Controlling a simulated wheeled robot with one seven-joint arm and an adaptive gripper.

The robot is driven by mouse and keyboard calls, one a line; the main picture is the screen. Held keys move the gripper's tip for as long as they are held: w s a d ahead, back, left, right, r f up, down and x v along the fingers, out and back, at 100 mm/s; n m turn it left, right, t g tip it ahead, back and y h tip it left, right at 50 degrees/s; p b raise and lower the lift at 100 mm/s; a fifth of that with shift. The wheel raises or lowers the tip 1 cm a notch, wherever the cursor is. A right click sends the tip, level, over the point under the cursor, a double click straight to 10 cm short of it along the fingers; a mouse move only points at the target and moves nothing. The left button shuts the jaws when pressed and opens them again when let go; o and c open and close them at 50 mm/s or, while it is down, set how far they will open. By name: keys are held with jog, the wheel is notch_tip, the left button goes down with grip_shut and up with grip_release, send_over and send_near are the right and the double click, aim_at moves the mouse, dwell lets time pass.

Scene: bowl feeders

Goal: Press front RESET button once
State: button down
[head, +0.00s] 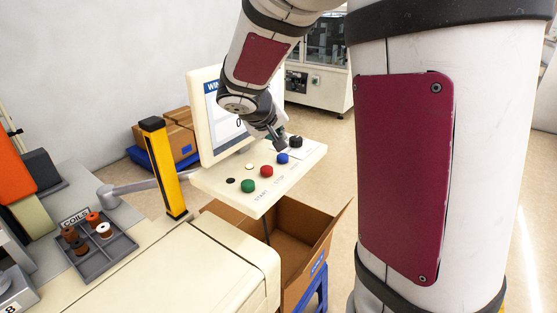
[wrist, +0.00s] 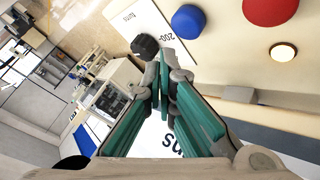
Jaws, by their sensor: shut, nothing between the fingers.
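The control panel (head: 222,187) is a cream sloped shelf below a screen, with a row of green (head: 248,186), red (head: 266,171) and blue (head: 282,158) buttons and a black knob (head: 296,141). The lettering beside the blue button, third in the row, is too small to read surely. My gripper (head: 281,144) is shut and empty, just behind the blue button and beside the knob. In the wrist view, the blue button (wrist: 189,22) lies beyond and right of my fingertips (wrist: 166,62), with the knob (wrist: 144,46) to their left. Contact is not visible.
The screen (head: 205,120) stands behind the panel, partly hidden by my arm. A yellow post (head: 163,165) stands left of it. An open cardboard box (head: 290,247) is below the panel. A grey coil tray (head: 93,262) lies on the bench at left.

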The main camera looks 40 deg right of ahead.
aim_at(280, 155)
jog(key=shift+f+b, duration=0.4)
jog(key=shift+f, duration=0.25)
jog(key=shift+f+b, duration=1.15)
jog(key=shift+b, duration=0.35)
dwell(2.3)
jog(key=shift+r, duration=0.1)
jog(key=shift+r+p, duration=0.75)
jog(key=shift+r, duration=0.35)
jog(key=shift+r+p, duration=1.5)
jog(key=shift+r, duration=1)
